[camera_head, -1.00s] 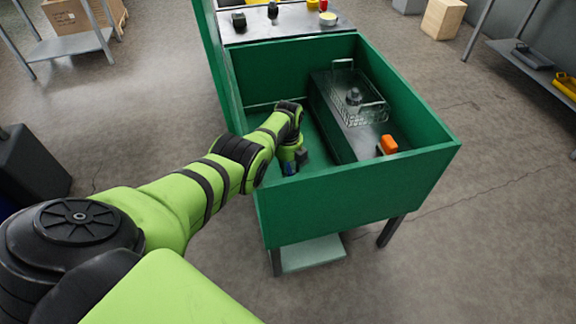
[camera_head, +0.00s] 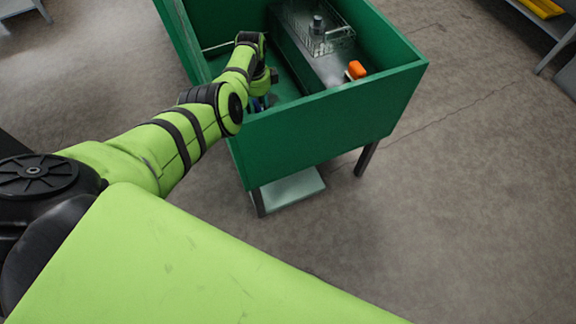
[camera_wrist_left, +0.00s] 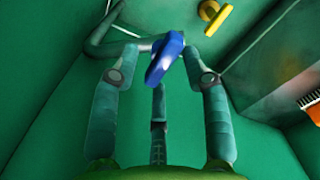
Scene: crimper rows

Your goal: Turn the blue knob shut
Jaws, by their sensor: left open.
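The blue knob (camera_wrist_left: 166,58) is a flat lever-like handle on a pipe (camera_wrist_left: 105,42) in the left wrist view. My left gripper (camera_wrist_left: 158,68) is open, with one finger on each side of the knob and a third finger below it. I cannot tell whether any finger touches the knob. In the head view my left arm reaches over the near left wall of a green box (camera_head: 330,124), and the left gripper (camera_head: 262,88) is low inside it. A small blue patch (camera_head: 258,103) shows there, mostly hidden by the arm. My right gripper is not in view.
A yellow knob (camera_wrist_left: 212,14) sits beyond the blue one. A grey raised block (camera_head: 300,50) inside the box bears a wire basket (camera_head: 335,40) and an orange item (camera_head: 356,69). The box walls stand close around the gripper. The floor right of the box is clear.

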